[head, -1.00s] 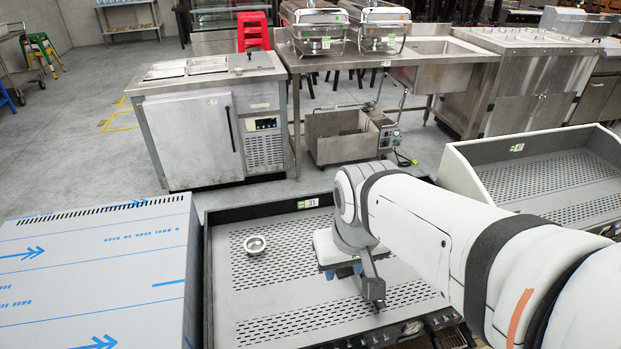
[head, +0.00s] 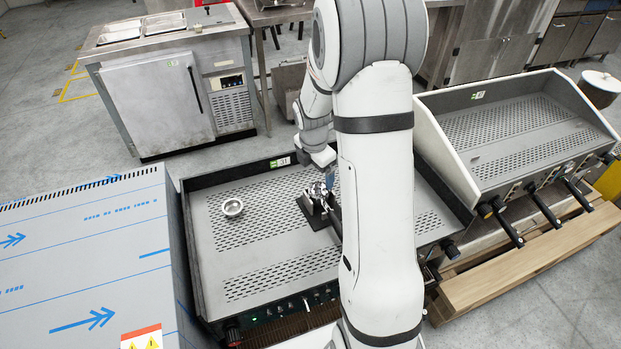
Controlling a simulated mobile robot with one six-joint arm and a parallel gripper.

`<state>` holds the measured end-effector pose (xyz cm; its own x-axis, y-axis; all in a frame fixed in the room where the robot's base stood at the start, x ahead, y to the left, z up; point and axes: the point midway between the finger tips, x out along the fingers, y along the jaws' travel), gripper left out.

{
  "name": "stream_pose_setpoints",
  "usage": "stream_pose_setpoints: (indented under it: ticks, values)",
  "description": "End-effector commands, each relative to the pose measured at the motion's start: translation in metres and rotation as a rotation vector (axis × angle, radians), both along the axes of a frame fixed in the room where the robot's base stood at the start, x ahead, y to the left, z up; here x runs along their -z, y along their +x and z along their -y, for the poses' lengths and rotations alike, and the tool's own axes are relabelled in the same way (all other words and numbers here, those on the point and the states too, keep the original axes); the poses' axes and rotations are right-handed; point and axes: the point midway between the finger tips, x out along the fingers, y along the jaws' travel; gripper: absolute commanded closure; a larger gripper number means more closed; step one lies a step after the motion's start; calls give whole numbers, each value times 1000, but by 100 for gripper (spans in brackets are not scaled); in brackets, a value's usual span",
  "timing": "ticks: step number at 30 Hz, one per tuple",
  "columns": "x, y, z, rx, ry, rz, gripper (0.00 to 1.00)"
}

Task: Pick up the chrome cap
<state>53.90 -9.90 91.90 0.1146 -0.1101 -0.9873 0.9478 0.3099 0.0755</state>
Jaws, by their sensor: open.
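A small round shiny metal cup-like piece (head: 232,207) lies on the left of the perforated grey tray top (head: 262,262). A second shiny chrome piece (head: 318,191) shows right at my gripper (head: 322,203), over the middle of the same top. I cannot tell for sure which of the two is the chrome cap. My gripper is open, low over the top, with dark fingers close around or beside the second chrome piece; contact is unclear. My arm hides part of the gripper and the right part of the top.
The top has raised dark walls (head: 191,250) and front knobs (head: 233,334). A blue-marked, film-covered box (head: 85,250) stands close on the left. A similar perforated unit (head: 520,130) with levers stands on the right. A steel cabinet (head: 160,100) stands behind.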

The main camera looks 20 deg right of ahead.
Motion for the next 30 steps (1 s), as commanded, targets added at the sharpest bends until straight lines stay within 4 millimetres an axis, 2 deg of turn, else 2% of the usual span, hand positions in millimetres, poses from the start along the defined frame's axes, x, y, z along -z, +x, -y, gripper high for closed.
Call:
stream_pose_setpoints:
  ticks: [3,9,20,30]
  values:
    - [26,15,11,-191,-24,-39,11]
    - [50,26,20,-354,-42,-62,11]
    - [84,32,24,-369,-43,-65,11]
    - [124,39,27,-368,-43,-64,11]
